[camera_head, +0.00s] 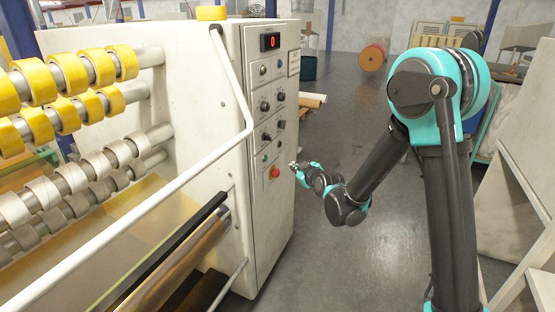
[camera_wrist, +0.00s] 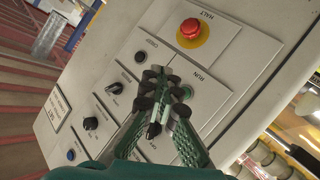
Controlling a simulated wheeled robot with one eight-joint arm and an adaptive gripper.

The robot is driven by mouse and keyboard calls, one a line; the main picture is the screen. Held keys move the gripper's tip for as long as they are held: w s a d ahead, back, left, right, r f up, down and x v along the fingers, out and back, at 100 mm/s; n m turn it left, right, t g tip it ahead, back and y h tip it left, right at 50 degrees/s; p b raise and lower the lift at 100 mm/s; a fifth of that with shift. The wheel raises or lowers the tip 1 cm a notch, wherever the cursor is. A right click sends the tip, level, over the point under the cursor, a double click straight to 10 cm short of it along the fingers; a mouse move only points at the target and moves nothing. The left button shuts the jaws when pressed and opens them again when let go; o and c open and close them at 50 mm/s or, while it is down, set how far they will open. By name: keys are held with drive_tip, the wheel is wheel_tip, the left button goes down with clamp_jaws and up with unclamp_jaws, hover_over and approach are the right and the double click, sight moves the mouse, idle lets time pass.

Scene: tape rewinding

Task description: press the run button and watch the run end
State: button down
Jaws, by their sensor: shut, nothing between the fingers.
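The control panel (camera_head: 270,110) is on the end face of a cream machine. In the wrist view the green run button (camera_wrist: 187,91), under the label RUN, shows beside my fingertips and is partly covered by a finger. The red HALT button (camera_wrist: 188,30) on its yellow disc stands clear above it; it also shows in the head view (camera_head: 275,172). My gripper (camera_wrist: 156,76) is shut and empty, its fingertips over the panel near the run button; I cannot tell if they touch it. In the head view my gripper (camera_head: 295,167) is just right of the red button. The red display (camera_head: 270,42) reads 0.
Several knobs (camera_wrist: 90,123) and a dark button (camera_wrist: 139,57) surround the run button. Yellow tape rolls (camera_head: 40,80) sit on bars at left, and a white rail (camera_head: 150,185) runs in front of the machine. Grey floor (camera_head: 340,110) lies open right of the panel.

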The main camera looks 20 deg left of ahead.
idle(0.3)
drive_tip(key=a, duration=0.8)
drive_tip(key=shift+w+a, duration=0.35)
drive_tip(key=shift+a, duration=0.05)
drive_tip(key=shift+a, duration=0.1)
idle(1.1)
drive_tip(key=shift+a, duration=0.35)
drive_tip(key=shift+a, duration=0.35)
idle(0.7)
drive_tip(key=shift+d, duration=0.8)
drive_tip(key=shift+s+d, duration=0.2)
drive_tip(key=shift+d, duration=2.3)
